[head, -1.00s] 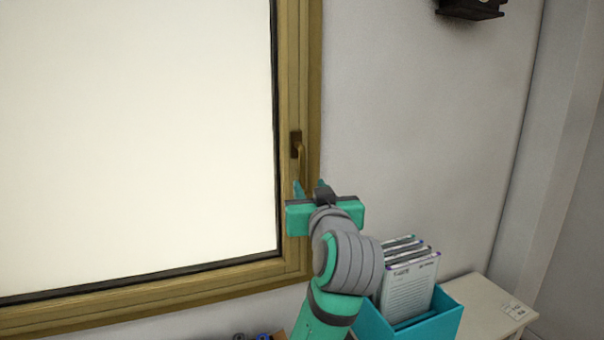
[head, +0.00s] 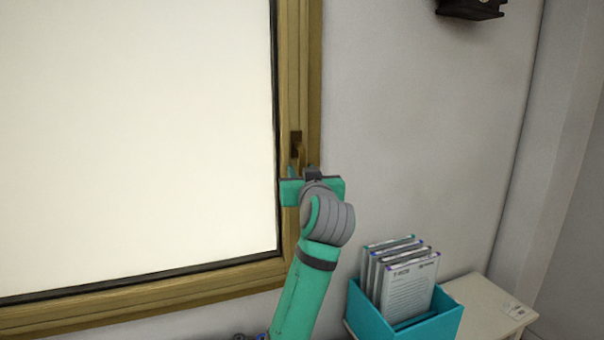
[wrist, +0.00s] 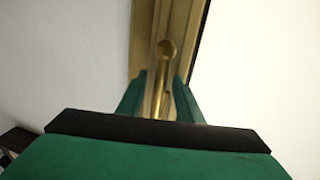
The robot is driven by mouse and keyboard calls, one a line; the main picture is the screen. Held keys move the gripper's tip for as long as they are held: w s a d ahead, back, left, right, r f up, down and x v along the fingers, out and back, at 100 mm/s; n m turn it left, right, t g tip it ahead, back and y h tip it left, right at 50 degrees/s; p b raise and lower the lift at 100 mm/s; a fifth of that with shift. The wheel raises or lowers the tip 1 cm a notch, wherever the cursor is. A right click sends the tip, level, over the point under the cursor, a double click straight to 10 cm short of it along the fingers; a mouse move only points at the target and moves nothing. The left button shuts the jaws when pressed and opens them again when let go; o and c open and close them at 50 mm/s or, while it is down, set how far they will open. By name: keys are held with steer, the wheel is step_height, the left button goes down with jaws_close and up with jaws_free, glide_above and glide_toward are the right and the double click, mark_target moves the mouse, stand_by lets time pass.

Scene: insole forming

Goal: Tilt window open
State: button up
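The window (head: 140,140) has a wooden frame (head: 304,70) and a bright pane, and looks shut. Its brass handle (head: 297,148) sits on the right side of the frame and points down, its lower part hidden behind my gripper in the head view. My gripper (head: 299,172) is at the handle's lower part. In the wrist view the handle (wrist: 163,80) stands between the two green fingers of my gripper (wrist: 160,95). The fingers are apart, with a visible gap on each side of the handle.
A teal file box (head: 405,322) with several upright folders (head: 405,280) stands on a pale side table (head: 490,305) at the lower right. A dark wall-mounted object (head: 470,8) is at the top right. The wall between is bare.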

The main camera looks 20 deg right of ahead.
jaws_close()
